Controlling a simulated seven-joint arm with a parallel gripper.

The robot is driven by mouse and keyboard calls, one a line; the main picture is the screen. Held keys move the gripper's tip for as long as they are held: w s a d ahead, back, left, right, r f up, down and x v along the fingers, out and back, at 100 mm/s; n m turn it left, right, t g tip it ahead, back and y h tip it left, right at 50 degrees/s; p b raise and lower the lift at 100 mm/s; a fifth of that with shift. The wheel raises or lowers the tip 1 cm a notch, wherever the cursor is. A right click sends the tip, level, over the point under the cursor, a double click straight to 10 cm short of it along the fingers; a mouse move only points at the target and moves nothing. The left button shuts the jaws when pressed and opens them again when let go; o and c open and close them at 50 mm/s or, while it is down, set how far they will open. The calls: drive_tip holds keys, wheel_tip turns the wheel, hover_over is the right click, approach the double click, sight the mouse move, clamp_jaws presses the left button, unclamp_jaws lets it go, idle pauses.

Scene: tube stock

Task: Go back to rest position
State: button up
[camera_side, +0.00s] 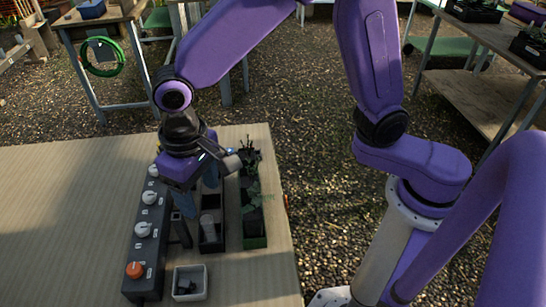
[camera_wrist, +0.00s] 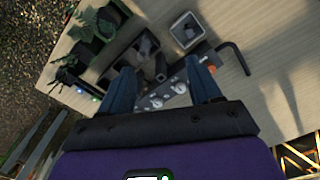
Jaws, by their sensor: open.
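My gripper (camera_wrist: 163,92) shows in the wrist view with its two blue fingers spread apart and nothing between them. In the side view my gripper (camera_side: 187,200) points down over the black panel with knobs (camera_side: 146,245) and the dark bins beside it. The fingers are partly hidden there, and I cannot tell their exact height above these things. In the wrist view part of the knob panel (camera_wrist: 168,92) lies below and between the fingers.
A green planter (camera_side: 254,228) with plants stands right of a black bin (camera_side: 211,235) holding a grey cylinder. A small grey box (camera_side: 190,283) with a dark item sits in front. The wooden table (camera_side: 60,220) is clear at left. Side benches stand behind on gravel.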

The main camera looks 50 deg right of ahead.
drive_tip(key=s+d+n, duration=0.3)
drive_tip(key=s+d, duration=0.2)
drive_tip(key=d, duration=0.3)
drive_tip(key=s+d+r+n, duration=0.1)
drive_tip(key=s+d+n, duration=0.2)
drive_tip(key=s+d, duration=0.2)
drive_tip(key=s+d+r+n, duration=0.1)
drive_tip(key=s+d+n, duration=0.3)
drive_tip(key=d, duration=0.8)
drive_tip(key=shift+s+r, duration=0.25)
drive_tip(key=shift+s, duration=0.85)
